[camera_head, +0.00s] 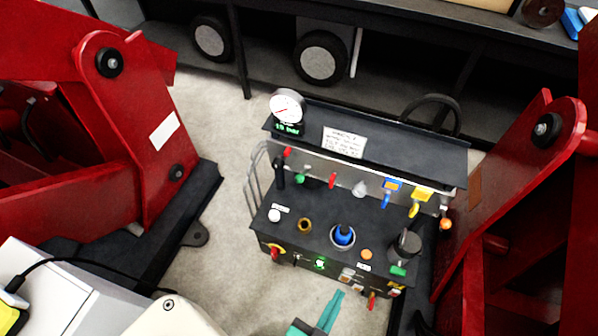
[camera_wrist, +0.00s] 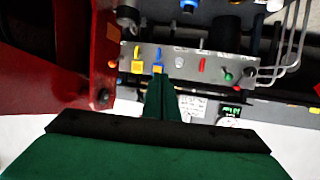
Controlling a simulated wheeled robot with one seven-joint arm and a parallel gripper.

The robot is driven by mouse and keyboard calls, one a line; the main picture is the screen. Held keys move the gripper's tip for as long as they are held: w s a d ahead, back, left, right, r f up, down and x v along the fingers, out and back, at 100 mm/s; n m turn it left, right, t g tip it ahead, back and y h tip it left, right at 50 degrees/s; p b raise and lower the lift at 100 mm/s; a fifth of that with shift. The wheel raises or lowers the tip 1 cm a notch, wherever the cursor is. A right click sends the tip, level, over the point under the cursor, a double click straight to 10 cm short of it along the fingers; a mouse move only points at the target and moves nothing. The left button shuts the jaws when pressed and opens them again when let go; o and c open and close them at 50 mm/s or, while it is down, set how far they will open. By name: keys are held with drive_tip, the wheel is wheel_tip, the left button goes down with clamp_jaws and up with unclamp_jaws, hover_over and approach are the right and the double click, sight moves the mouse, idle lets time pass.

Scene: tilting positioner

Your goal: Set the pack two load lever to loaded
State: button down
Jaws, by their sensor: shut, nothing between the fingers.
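A row of small levers runs along the light strip of the control cart (camera_head: 300,235). From the right in the head view they include a yellow lever (camera_head: 420,203), a blue lever (camera_head: 391,188), a white one (camera_head: 360,188), a red one (camera_head: 333,180) and a green one (camera_head: 302,177). I cannot read which is pack two. My gripper (camera_head: 333,303), with green fingers, is shut and empty at the bottom of the head view. In the wrist view, turned about, its fingertips (camera_wrist: 160,82) appear just below the blue lever (camera_wrist: 158,66), beside the yellow lever (camera_wrist: 137,64); contact cannot be told.
Red machine frames stand at left (camera_head: 120,130) and right (camera_head: 515,220) of the cart. A dial gauge (camera_head: 287,107) and a white card (camera_head: 345,141) are on its top shelf. Knobs and a blue button (camera_head: 343,236) are on the lower deck. Bare floor (camera_head: 225,230) shows left of the cart.

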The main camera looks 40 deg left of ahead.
drive_tip(key=w+a+f+n+g+y, duration=0.1)
drive_tip(key=w+a+f+n, duration=0.15)
drive_tip(key=w+a, duration=0.5)
drive_tip(key=n+g+y, duration=0.1)
drive_tip(key=n+g, duration=0.1)
drive_tip(key=g, duration=0.1)
approach(299, 175)
wheel_tip(299, 175, up, 4)
drive_tip(key=w+a, duration=0.1)
drive_tip(key=w, duration=0.2)
drive_tip(key=shift+a+r+m, duration=0.2)
drive_tip(key=shift+m, duration=0.05)
drive_tip(key=shift+s+a, duration=0.15)
drive_tip(key=shift+a, duration=0.05)
drive_tip(key=shift+w+a+f, duration=0.2)
drive_tip(key=shift+w+f, duration=0.6)
drive_tip(key=shift+f, duration=0.55)
drive_tip(key=shift+w+a+f, duration=0.15)
drive_tip(key=shift+w+f, duration=0.6)
drive_tip(key=shift+f, duration=0.65)
drive_tip(key=shift+w+a+f, duration=0.2)
drive_tip(key=shift+w+f, duration=0.6)
drive_tip(key=shift+f, duration=0.55)
